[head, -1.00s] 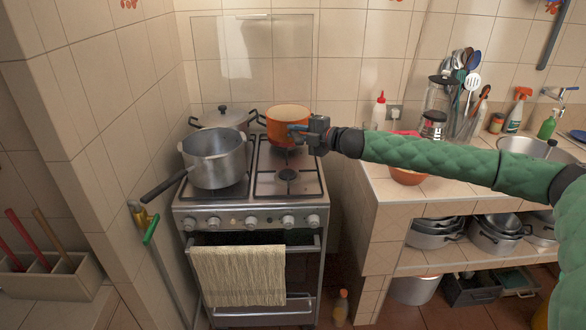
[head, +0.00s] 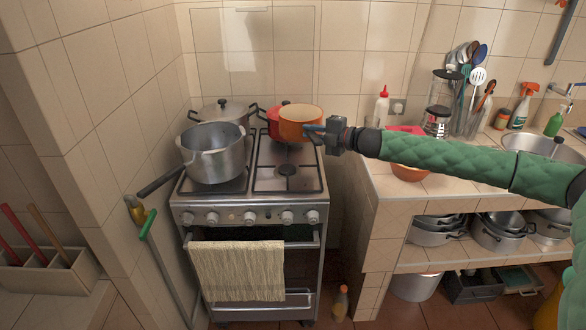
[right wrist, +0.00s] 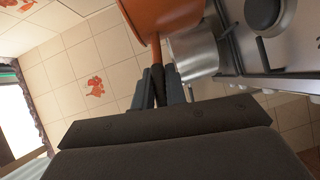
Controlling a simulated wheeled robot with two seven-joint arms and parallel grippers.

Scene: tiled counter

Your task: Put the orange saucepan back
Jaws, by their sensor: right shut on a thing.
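The orange saucepan (head: 301,127) is at the back right of the stove in the head view, in front of part of a red pot. My right gripper (head: 318,132) is at its right side, shut on its handle. In the right wrist view the saucepan (right wrist: 160,14) is at the top, and its dark handle (right wrist: 158,78) runs down between the fingers of my gripper (right wrist: 159,90). The gripper hides part of the handle. I cannot tell whether the pan's bottom touches the stove. My left gripper is not in view.
The stove (head: 286,212) holds a large grey pot (head: 212,160) at front left, a lidded pot (head: 220,108) at back left and the partly hidden red pot (head: 271,122) at back right. The front right burner (head: 287,171) is bare. The tiled counter (head: 450,180) stands to the right.

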